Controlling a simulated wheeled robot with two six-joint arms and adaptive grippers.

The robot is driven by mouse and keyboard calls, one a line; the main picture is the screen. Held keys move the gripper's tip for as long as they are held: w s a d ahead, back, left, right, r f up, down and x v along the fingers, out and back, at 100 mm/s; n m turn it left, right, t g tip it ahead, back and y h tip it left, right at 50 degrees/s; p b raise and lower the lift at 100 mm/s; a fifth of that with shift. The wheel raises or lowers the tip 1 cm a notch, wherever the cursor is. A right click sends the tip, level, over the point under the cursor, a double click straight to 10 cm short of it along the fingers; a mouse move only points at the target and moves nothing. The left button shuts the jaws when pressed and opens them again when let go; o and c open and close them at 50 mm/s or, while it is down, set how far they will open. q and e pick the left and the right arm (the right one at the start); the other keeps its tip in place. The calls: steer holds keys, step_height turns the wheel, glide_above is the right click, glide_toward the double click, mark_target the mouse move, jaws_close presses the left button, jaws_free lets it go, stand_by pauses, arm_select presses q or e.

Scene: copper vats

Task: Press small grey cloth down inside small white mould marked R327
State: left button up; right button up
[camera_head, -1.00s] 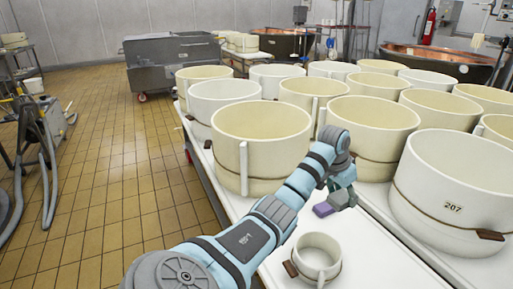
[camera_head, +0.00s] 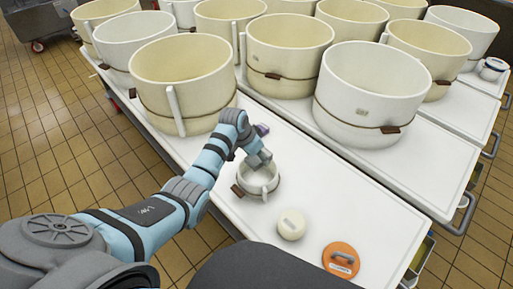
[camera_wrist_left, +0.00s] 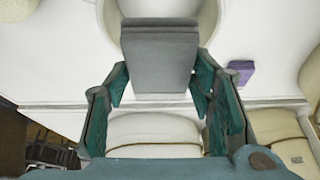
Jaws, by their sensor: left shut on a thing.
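The small white mould (camera_head: 271,187) stands on the white table with a brown tag at its lower left; I cannot read R327 on it. My left gripper (camera_head: 259,159) is over the mould's far rim, fingers pointing down. In the left wrist view my left gripper (camera_wrist_left: 156,82) is shut on the small grey cloth (camera_wrist_left: 160,65), which shows as a stiff grey block between the fingers. Part of the pale mould (camera_wrist_left: 207,18) shows behind it. The fingers and cloth partly hide the mould's inside. I cannot tell whether the cloth touches the mould. My right gripper is not in view.
A small purple block (camera_head: 262,129) lies just beyond the mould. A round cream piece (camera_head: 291,224) and an orange disc with a handle (camera_head: 341,260) lie nearer. Large cream moulds (camera_head: 183,75) crowd the back of the white table (camera_head: 330,190).

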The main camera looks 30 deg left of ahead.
arm_select(q)
steer(key=b, duration=0.5)
glide_above(260, 180)
step_height(260, 180, down, 4)
steer(key=f+b, duration=0.1)
steer(key=f, duration=0.1)
steer(key=f+b, duration=0.1)
steer(key=f, duration=0.1)
steer(key=s+f+b, duration=0.1)
steer(key=f, duration=0.1)
steer(key=shift+a, duration=0.25)
steer(key=shift+w+f, duration=0.1)
steer(key=shift+f, duration=0.35)
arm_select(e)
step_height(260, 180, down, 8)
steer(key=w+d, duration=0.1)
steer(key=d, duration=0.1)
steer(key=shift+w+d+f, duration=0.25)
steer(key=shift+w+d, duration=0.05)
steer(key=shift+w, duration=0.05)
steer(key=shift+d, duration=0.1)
arm_select(q)
steer(key=shift+f+b, duration=0.75)
steer(key=shift+f, duration=0.1)
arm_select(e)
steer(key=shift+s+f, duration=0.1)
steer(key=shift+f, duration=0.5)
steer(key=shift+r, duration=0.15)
arm_select(q)
steer(key=shift+f, duration=0.15)
